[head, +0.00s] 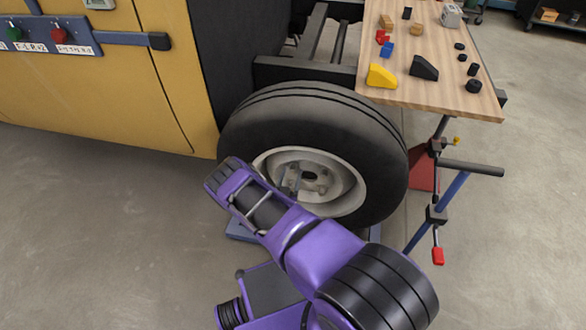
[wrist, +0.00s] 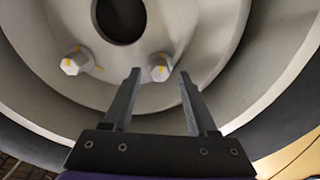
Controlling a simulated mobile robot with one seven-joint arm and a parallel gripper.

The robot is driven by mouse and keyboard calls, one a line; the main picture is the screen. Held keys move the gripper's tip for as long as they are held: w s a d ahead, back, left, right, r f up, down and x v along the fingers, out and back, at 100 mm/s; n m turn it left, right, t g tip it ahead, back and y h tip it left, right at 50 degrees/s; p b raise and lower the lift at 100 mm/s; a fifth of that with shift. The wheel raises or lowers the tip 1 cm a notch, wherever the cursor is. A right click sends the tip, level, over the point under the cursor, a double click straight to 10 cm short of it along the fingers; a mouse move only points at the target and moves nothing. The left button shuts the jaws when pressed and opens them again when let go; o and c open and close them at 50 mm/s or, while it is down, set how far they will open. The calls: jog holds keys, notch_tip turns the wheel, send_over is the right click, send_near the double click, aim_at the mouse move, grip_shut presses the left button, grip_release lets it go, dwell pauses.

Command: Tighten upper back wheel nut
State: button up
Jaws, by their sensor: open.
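The wheel (head: 315,112) has a black tyre and a pale grey rim in the head view. The wrist view shows two grey hex nuts with yellow marks on the rim: one nut (wrist: 75,62) at left and another nut (wrist: 158,67) near the middle. I cannot tell which is the upper back one. My gripper (wrist: 159,74) is open, its two dark fingers pointing at the rim. The middle nut appears between the fingertips, just beyond them; no contact shows. In the head view my purple arm crosses in front of the rim's lower left and hides part of it.
A wooden table (head: 440,60) with blocks and black pieces stands right of the wheel. A stand with a blue leg and red tip (head: 438,256) is below it. A yellow panelled body (head: 90,100) is at left. Grey floor at lower left is clear.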

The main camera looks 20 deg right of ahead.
jog(key=shift+w+d, duration=0.1)
jog(key=shift+w, duration=0.1)
grip_shut()
dwell(0.3)
jog(key=shift+m, duration=0.3)
jog(key=m, duration=0.5)
jog(key=shift+s+d, duration=0.1)
jog(key=shift+d, duration=0.05)
jog(key=m, duration=0.6)
jog(key=shift+d+m, duration=0.1)
jog(key=shift+m, duration=0.2)
jog(key=m, duration=0.6)
jog(key=shift+f, duration=0.15)
jog(key=m, duration=0.6)
jog(key=shift+f, duration=0.1)
jog(key=shift+m, duration=0.3)
